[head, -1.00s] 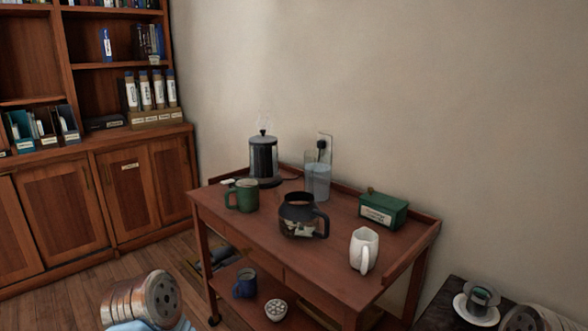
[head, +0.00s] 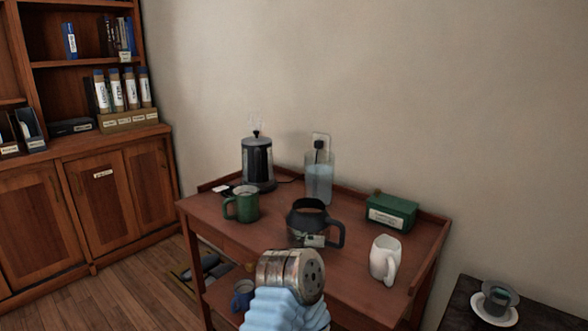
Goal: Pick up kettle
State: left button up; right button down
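Two vessels on the wooden trolley could be the kettle. One is a dark pot (head: 308,220) with a wide open top and a black handle on its right, upright near the middle. A part of my arm (head: 290,280), a worn metal joint above a pale blue ribbed sleeve, rises from below in front of the dark pot. No fingers of either gripper show.
The trolley top (head: 345,258) also holds a green mug (head: 243,205), a clear water jug (head: 319,180), a green box (head: 391,212) and a white mug (head: 384,260). A blue mug (head: 242,295) is on the lower shelf. A dark side table (head: 465,300) stands at right.

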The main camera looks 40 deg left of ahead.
aim_at(257, 162)
jog(key=j+z, duration=0.15)
jog(key=j, duration=0.3)
jog(key=k+j+z, duration=0.15)
jog(key=j, duration=0.25)
jog(key=j+z, duration=0.15)
jog(key=j, duration=0.3)
jog(key=k+j+z, duration=0.15)
jog(key=j, duration=0.25)
jog(key=k+j+z, duration=0.15)
jog(key=j, duration=0.25)
jog(key=k+j+z, duration=0.15)
jog(key=j, duration=0.2)
jog(key=i+j, duration=0.05)
